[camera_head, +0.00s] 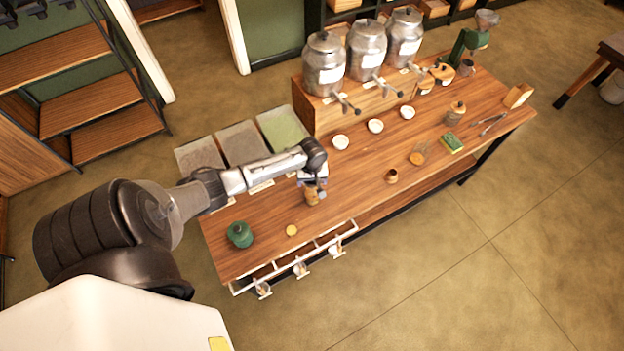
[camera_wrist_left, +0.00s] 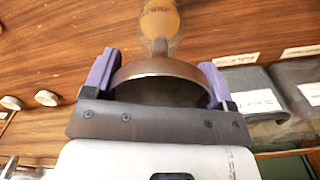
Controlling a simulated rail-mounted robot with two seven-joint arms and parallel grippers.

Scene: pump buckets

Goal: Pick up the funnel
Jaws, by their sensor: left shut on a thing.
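The funnel (camera_wrist_left: 158,70), a wide grey-brown metal cone, is gripped across its rim by my left gripper (camera_wrist_left: 158,88) in the left wrist view. The two purple fingers press on opposite sides of it. In the head view my left gripper (camera_head: 313,180) is over the front left part of the table, with a brownish piece (camera_head: 312,196) just below it; I cannot tell there whether this is the funnel or a jar. A round tan item (camera_wrist_left: 160,20) shows beyond the funnel's narrow end in the wrist view. My right gripper is not in view.
The wooden table (camera_head: 350,200) carries a green jar (camera_head: 239,234), a yellow disc (camera_head: 291,230) and a small brown cup (camera_head: 391,176). Three bins (camera_head: 240,145) lie behind on the left. Metal dispensers (camera_head: 326,65) stand on a wooden box. A white rack (camera_head: 330,236) lines the front edge.

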